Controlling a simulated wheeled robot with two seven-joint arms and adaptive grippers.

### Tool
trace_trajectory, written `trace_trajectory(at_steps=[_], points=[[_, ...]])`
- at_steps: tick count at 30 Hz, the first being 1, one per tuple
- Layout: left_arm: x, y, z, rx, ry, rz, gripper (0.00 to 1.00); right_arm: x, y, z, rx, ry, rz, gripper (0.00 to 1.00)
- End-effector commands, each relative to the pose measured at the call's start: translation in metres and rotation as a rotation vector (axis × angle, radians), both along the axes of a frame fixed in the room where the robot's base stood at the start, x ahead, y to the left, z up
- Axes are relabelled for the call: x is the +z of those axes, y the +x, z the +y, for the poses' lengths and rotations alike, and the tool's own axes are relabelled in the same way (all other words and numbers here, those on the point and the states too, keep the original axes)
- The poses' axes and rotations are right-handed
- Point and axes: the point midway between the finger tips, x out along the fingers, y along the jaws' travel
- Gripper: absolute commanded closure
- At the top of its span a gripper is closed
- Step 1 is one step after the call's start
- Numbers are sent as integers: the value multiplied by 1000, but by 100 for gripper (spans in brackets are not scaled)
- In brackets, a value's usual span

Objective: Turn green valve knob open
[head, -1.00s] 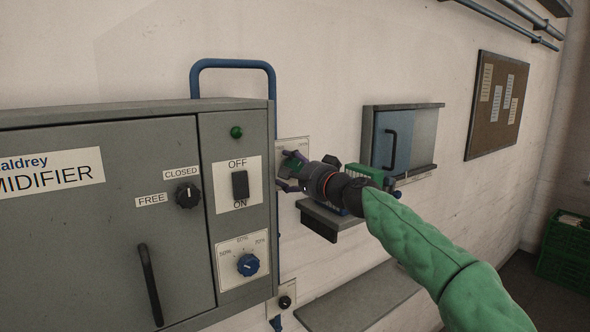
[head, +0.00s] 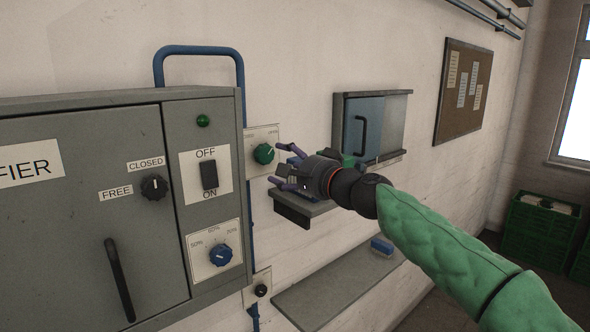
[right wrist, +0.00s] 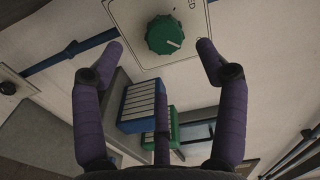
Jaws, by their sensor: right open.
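The green valve knob (head: 263,153) sits on a pale plate (head: 256,134) on the wall, just right of the grey humidifier cabinet. In the right wrist view the fingertips (right wrist: 160,47) are spread on either side below the knob. My left gripper is out of view.
The humidifier cabinet (head: 75,230) stands at left with a blue pipe (head: 199,49) behind it. A small shelf (head: 305,208) with blue and green boxes is below the gripper. A blue wall box (head: 366,125) and a lower ledge (head: 335,290) are to the right.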

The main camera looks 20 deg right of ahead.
Motion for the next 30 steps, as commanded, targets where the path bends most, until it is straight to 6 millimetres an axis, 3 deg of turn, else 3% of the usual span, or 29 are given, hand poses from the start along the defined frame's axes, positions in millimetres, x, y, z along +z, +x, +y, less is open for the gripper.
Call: trace_trajectory(at_steps=[9,25,28,30], points=[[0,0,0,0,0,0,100,-1,-27,-9,2,-1,1,27],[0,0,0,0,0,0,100,-2,-28,-9,3,-1,2,27],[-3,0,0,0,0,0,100,-14,-23,-8,1,-9,19,27],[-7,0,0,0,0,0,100,-37,-15,-6,-4,-25,47,27]])
